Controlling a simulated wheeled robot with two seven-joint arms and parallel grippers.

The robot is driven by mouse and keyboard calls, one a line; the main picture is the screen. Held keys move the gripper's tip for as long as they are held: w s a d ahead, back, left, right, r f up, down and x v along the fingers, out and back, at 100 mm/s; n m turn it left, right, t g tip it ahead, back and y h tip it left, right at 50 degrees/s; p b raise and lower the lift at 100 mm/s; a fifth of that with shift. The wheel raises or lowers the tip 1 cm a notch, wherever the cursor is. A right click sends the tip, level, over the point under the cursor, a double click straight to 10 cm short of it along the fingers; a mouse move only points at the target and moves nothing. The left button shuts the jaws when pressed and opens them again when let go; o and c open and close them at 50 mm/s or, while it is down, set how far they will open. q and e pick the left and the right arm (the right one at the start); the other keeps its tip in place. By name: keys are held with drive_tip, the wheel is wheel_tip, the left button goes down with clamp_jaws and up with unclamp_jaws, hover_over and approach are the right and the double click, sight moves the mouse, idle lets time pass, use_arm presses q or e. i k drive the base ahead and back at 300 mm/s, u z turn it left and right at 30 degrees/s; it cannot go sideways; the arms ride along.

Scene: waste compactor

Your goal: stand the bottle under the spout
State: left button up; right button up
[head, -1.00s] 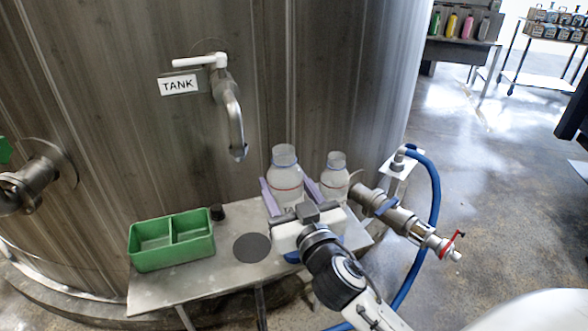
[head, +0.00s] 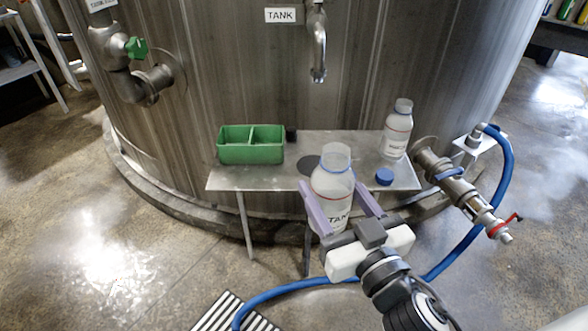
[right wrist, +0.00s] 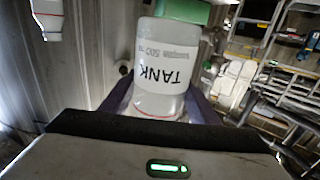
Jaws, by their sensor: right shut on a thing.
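My right gripper (head: 338,203) is shut on a clear bottle (head: 333,182) with a white label reading TANK. The bottle is open-topped, near upright and held in front of the table's front edge. In the right wrist view the bottle (right wrist: 165,75) sits between the fingers, its label upside down in the picture. The metal spout (head: 318,50) hangs from the tank wall, behind and above the bottle. A dark round disc (head: 307,163) lies on the table beneath the spout, partly hidden by the bottle. My left gripper is out of view.
A second, capped bottle (head: 397,128) stands on the table's right, near a blue cap (head: 384,177). A green two-part tray (head: 250,153) and a small black object (head: 291,135) stand left. A valve (head: 455,185) and blue hose (head: 507,170) are at the right.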

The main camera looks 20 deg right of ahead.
sight(314, 165)
drive_tip(key=u, duration=1.4)
drive_tip(key=i, duration=1.35)
drive_tip(key=z, duration=2.2)
